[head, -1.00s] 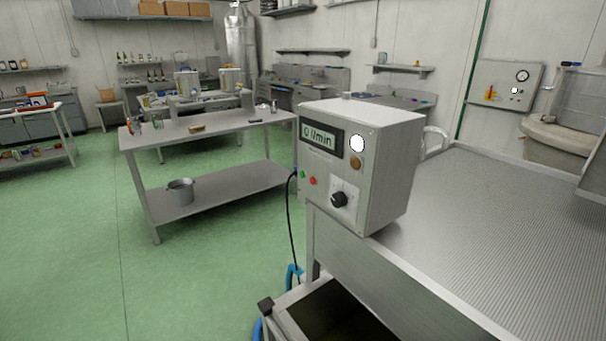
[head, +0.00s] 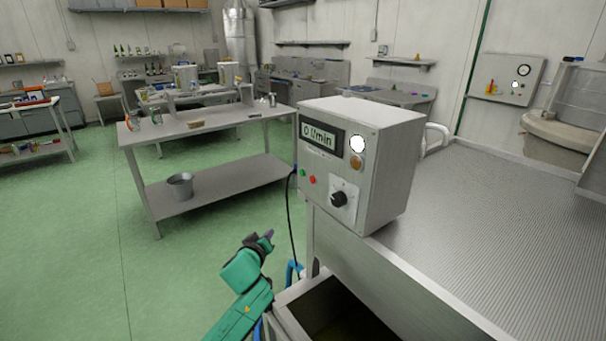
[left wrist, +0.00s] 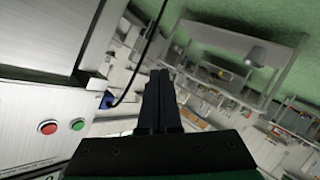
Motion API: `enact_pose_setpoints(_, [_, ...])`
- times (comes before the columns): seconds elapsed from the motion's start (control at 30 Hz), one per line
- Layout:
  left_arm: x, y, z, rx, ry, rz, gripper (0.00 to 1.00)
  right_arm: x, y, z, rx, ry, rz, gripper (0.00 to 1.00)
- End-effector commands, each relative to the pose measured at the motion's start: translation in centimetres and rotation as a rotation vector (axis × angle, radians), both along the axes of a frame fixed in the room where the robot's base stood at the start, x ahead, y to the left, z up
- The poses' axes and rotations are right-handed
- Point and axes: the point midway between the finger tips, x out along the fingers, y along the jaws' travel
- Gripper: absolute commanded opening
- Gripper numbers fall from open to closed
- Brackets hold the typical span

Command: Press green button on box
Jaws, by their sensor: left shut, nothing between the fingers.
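The control box (head: 375,150) stands upright on the corner of a ribbed metal table. Its front has a display reading "0 l/min", a white round lamp, an amber lamp and a black knob. The small green button (head: 302,172) is at its lower left, beside a red button (head: 312,180). In the left wrist view the green button (left wrist: 78,124) and red button (left wrist: 47,127) show at the left. My left gripper (head: 268,235) is below and left of the box, apart from it. Its fingers (left wrist: 159,88) are shut and empty. My right gripper is not seen.
The ribbed metal table (head: 500,200) fills the right side. An open metal bin (head: 290,318) is below the box. A black cable hangs at the box's left side.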

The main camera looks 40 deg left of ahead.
Motion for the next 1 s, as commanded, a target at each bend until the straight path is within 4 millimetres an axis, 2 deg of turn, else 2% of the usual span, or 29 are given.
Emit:
enact_pose_setpoints(0.03, [0.2, 0.2, 2.6, -0.007, -0.054, 0.014, 0.00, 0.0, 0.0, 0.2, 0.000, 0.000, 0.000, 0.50])
enact_pose_setpoints(0.2, [0.1, 0.5, 10.5, -0.052, -0.237, 0.061, 0.00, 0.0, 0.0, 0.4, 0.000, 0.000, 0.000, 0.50])
enact_pose_setpoints(0.3, [-0.2, 0.4, 13.7, -0.074, -0.313, 0.074, 0.00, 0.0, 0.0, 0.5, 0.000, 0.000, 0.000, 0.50])
enact_pose_setpoints(0.37, [-0.4, 0.4, 14.9, -0.082, -0.343, 0.079, 0.00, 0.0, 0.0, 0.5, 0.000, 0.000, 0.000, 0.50])
enact_pose_setpoints(0.5, [-0.6, 0.3, 15.8, -0.090, -0.367, 0.085, 0.00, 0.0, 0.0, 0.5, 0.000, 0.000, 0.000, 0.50])
enact_pose_setpoints(0.77, [-0.5, 0.3, 15.7, -0.090, -0.366, 0.084, 0.00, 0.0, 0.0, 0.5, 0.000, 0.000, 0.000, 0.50])
enact_pose_setpoints(0.87, [-0.1, 0.1, 15.7, -0.090, -0.366, 0.082, 0.00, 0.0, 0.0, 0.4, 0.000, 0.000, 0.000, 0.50])
enact_pose_setpoints(1.0, [1.5, -0.3, 15.6, -0.091, -0.366, 0.081, 0.00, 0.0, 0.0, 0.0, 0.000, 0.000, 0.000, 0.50])
